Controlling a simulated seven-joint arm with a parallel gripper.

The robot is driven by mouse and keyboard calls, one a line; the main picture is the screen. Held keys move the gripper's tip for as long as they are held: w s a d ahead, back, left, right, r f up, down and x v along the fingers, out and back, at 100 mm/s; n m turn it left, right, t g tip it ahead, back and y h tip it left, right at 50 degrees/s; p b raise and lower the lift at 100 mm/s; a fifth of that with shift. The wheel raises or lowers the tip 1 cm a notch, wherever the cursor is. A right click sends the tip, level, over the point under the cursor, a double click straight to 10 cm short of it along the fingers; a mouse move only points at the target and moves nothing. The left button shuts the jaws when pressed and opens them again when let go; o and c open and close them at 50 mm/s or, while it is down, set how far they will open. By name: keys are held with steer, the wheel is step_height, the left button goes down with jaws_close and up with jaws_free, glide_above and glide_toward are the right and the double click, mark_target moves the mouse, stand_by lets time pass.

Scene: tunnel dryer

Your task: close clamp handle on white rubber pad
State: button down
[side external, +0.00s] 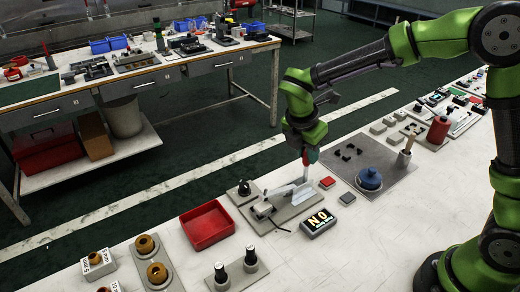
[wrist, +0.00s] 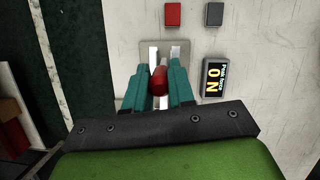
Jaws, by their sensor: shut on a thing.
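The toggle clamp (side external: 291,194) sits on a grey base plate (side external: 267,227) on the white bench; the plate also shows in the wrist view (wrist: 183,46). Its pale metal lever (side external: 306,171) stands roughly upright in the side view. My gripper (side external: 311,155) is above the clamp, at the lever's top. In the wrist view my gripper (wrist: 159,82) has teal fingers on both sides of the red handle grip (wrist: 159,79) and is shut on it. I cannot clearly make out the white rubber pad or whether the clamp touches it.
A red tray (side external: 207,224) is at left, a small red block (side external: 327,183) and a blue-lidded pot (side external: 369,179) at right. Bare bench lies in front of the display.

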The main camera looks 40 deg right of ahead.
steer(key=shift+a+f+h, duration=0.1)
steer(key=shift+a+h, duration=0.75)
steer(key=shift+h, duration=0.05)
steer(key=c, duration=1)
jaws_free()
steer(key=shift+o, duration=0.2)
steer(key=v, duration=1.6)
steer(key=shift+a+r, duration=0.3)
steer(key=shift+r, duration=0.05)
